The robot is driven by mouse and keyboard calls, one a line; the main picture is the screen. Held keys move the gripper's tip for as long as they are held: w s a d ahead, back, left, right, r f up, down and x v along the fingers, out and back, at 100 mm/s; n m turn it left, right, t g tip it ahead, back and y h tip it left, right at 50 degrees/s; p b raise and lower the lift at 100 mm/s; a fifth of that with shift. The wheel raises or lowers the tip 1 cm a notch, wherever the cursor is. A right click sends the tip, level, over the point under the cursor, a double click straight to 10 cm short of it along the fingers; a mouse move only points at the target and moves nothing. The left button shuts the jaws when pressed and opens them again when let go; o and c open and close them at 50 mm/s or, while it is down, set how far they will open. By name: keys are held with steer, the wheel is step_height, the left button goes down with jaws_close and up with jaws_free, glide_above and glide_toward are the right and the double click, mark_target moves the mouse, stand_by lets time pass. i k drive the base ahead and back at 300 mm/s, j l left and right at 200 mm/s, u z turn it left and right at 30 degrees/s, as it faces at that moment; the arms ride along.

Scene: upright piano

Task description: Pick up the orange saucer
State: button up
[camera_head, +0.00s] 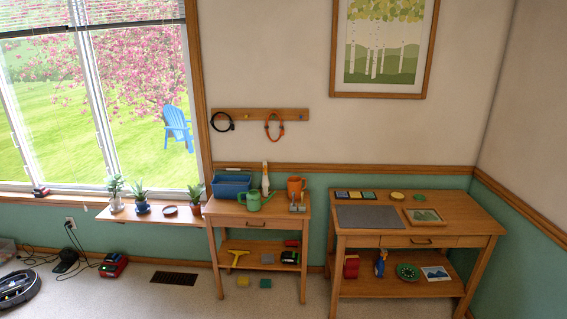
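A small round dish (170,210), brownish at the rim, lies flat on the wooden ledge under the window, between potted plants. It may be the orange saucer, but it is too small to be sure of its colour. An orange pot or mug (296,187) stands upright on the small wooden table. My gripper is not in view.
Potted plants (140,203) stand on the ledge (160,218). The small table (255,222) holds a blue bin (231,186), a green watering can (252,200) and a white spray bottle. A larger desk (450,220) stands right. Cables, a red device (113,265) and a round black robot lie on the floor.

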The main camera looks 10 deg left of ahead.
mark_target(171, 210)
steer(key=i+j+u, duration=0.15)
steer(key=i+u, duration=0.3)
steer(key=i, duration=0.15)
steer(key=i+l+u, duration=0.1)
steer(key=i+u, duration=0.35)
steer(key=i, duration=0.15)
steer(key=i+l+u, duration=0.3)
steer(key=i+u, duration=0.2)
steer(key=i+j+u, duration=0.3)
steer(key=i, duration=0.45)
steer(key=i+l+u, duration=0.1)
steer(key=i+u, duration=0.25)
steer(key=i, duration=0.35)
steer(key=i+j+z, duration=0.4)
steer(key=i, duration=0.15)
steer(key=i+j+z, duration=0.45)
steer(key=i, duration=0.1)
